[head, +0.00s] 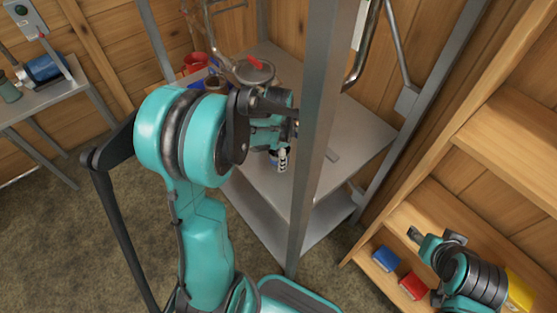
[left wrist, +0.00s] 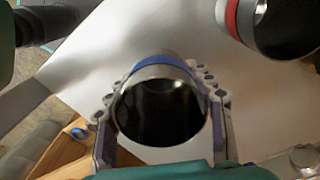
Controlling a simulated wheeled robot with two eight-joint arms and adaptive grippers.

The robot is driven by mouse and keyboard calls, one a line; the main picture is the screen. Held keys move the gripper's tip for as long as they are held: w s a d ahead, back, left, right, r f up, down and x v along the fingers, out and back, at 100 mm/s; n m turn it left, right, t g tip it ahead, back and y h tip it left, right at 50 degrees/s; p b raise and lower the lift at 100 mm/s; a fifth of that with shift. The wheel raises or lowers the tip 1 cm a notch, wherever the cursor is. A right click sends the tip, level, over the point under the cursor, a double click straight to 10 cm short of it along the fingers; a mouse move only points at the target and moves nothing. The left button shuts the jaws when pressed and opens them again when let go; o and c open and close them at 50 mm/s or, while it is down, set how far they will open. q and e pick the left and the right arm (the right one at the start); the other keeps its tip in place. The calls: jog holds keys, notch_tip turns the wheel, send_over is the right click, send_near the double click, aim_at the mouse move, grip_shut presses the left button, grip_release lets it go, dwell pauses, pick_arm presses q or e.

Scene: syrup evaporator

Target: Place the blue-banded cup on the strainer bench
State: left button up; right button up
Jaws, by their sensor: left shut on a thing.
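The blue-banded cup (left wrist: 160,110) is between the fingers of my left gripper (left wrist: 160,120) in the left wrist view. It is metallic with a dark inside, a blue band near its far edge, and its mouth faces the camera. In the head view my left gripper (head: 282,158) is over a grey metal bench (head: 345,150), which seems to be the strainer bench. The arm and a post partly hide the cup there. I cannot tell whether it touches the bench top. My right gripper (head: 432,238) is at lower right by a wooden shelf; its jaw opening is unclear.
A red-banded dark cup (left wrist: 235,18) is close by at upper right in the wrist view. A metal vessel with a red part (head: 253,70) and red items (head: 195,62) are at the bench's back. A tall metal post (head: 318,130) rises at the front corner. The bench's right side is mostly clear.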

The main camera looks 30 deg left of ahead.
pick_arm(q)
notch_tip(320, 180, down, 2)
jog(key=shift+r, duration=0.1)
jog(key=o, duration=1.2)
jog(key=shift+f, duration=0.2)
jog(key=shift+c, duration=0.2)
jog(key=shift+r, duration=0.15)
jog(key=shift+r, duration=0.35)
notch_tip(320, 180, up, 11)
jog(key=p, duration=0.3)
jog(key=shift+r+p, duration=0.2)
jog(key=shift+p, duration=0.1)
